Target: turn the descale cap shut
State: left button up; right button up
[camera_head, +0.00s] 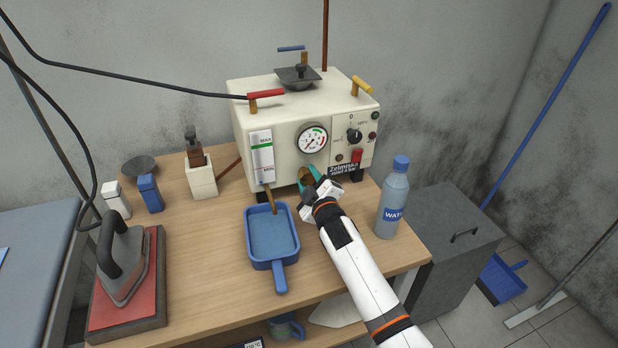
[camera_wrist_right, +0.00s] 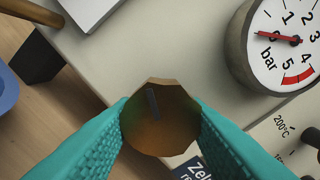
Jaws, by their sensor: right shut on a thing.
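The descale cap (camera_wrist_right: 158,125) is a brass, many-sided knob with a dark line on its face, low on the front of the cream boiler (camera_wrist_right: 110,85). In the head view the cap (camera_head: 304,175) is partly covered by my right gripper (camera_head: 307,178). The teal fingers of my right gripper (camera_wrist_right: 160,128) are shut on the cap, one on each side, in the right wrist view. The dark line stands nearly upright in that view, leaning slightly. The thread behind the cap is hidden. My left gripper is not in view.
The pressure gauge (camera_head: 312,139) sits just above the cap. A blue tray (camera_head: 249,243) lies left of my right arm, under a brass spout. A water bottle (camera_head: 393,200) stands to the right. An iron (camera_head: 124,265) rests on a red pad at the left.

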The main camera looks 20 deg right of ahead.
jog(key=m+p, duration=0.2)
jog(key=m, duration=0.5)
jog(key=shift+a+f, duration=0.1)
jog(key=m+p, duration=0.1)
jog(key=m, duration=0.5)
jog(key=shift+a, duration=0.1)
dwell(0.5)
jog(key=o, duration=1)
jog(key=shift+c, duration=0.2)
jog(key=s, duration=1.2)
jog(key=shift+d, duration=0.2)
